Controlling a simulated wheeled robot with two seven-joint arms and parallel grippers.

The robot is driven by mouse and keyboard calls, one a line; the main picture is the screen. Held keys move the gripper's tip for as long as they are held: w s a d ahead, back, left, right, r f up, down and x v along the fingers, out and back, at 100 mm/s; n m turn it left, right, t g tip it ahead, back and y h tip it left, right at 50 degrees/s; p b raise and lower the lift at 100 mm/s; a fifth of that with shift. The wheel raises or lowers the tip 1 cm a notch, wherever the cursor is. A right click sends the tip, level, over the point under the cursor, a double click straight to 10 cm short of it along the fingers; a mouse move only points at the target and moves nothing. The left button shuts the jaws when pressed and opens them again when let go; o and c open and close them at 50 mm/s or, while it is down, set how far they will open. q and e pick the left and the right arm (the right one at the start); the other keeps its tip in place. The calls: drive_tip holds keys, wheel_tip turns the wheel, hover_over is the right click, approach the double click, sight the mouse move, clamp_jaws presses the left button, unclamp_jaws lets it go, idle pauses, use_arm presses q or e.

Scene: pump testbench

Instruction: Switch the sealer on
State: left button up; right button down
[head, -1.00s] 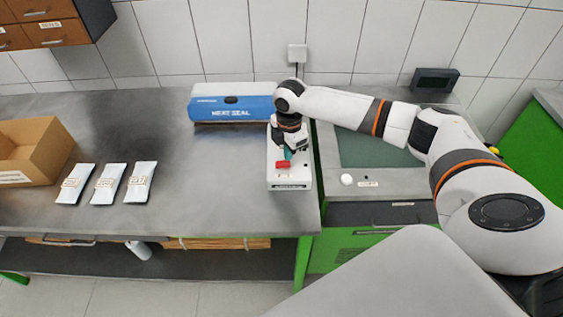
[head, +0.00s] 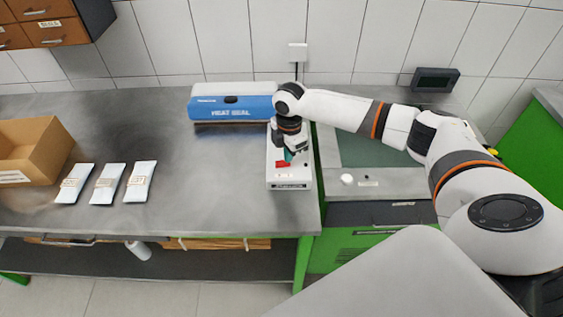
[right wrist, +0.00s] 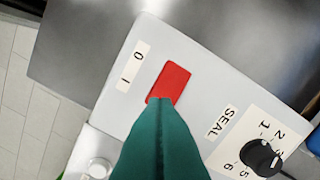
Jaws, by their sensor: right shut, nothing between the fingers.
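The sealer has a blue top marked HEAT SEAL (head: 231,107) and a pale control box (head: 290,184) in front of its right end. A red rocker switch (head: 282,164) is on the box; it also shows in the right wrist view (right wrist: 172,80) beside a label with 0 and I. My right gripper (head: 289,156) is over the box, its teal fingers shut and empty. In the right wrist view its fingertips (right wrist: 161,100) are at the switch's I end and cover its edge. I cannot tell how firmly they press. My left gripper is not in view.
A dial (right wrist: 261,158) with numbers sits by the SEAL label on the box. Several white pouches (head: 108,184) and a cardboard box (head: 35,150) are on the left of the bench. A white round knob (head: 347,179) is right of the control box. The bench middle is clear.

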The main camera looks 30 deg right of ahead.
drive_tip(key=shift+f, duration=0.6)
drive_tip(key=shift+s+r, duration=0.1)
wheel_tip(320, 180, up, 7)
drive_tip(key=p, duration=0.7)
idle(0.6)
